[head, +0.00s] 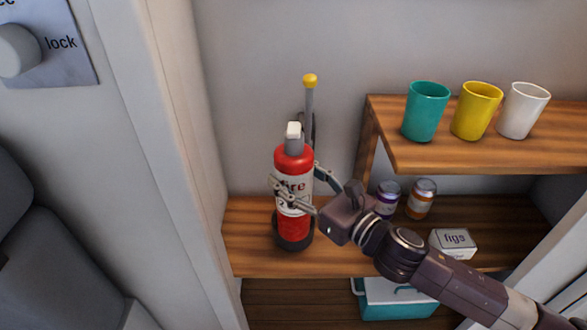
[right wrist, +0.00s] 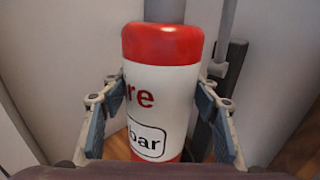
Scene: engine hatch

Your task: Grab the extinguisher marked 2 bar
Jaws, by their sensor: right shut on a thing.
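A red fire extinguisher (head: 294,160) with a white label and a grey neck with a white cap stands upright on the wooden shelf. In the right wrist view the extinguisher (right wrist: 163,45) fills the middle; its label reads "re" and a boxed "bar", with the number hidden. My right gripper (head: 296,194) reaches in from the right and is shut on the extinguisher's body, one finger on each side. Its blue-grey finger pads (right wrist: 163,125) flank the label in the wrist view. My left gripper is not in view.
A yellow-knobbed lever (head: 310,82) rises behind the extinguisher. An upper shelf (head: 470,155) holds teal, yellow and white cups. Two jars (head: 421,198) and a figs box (head: 453,243) stand on the lower shelf (head: 250,258). A teal cooler (head: 395,302) is below. A door post (head: 170,150) borders the left.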

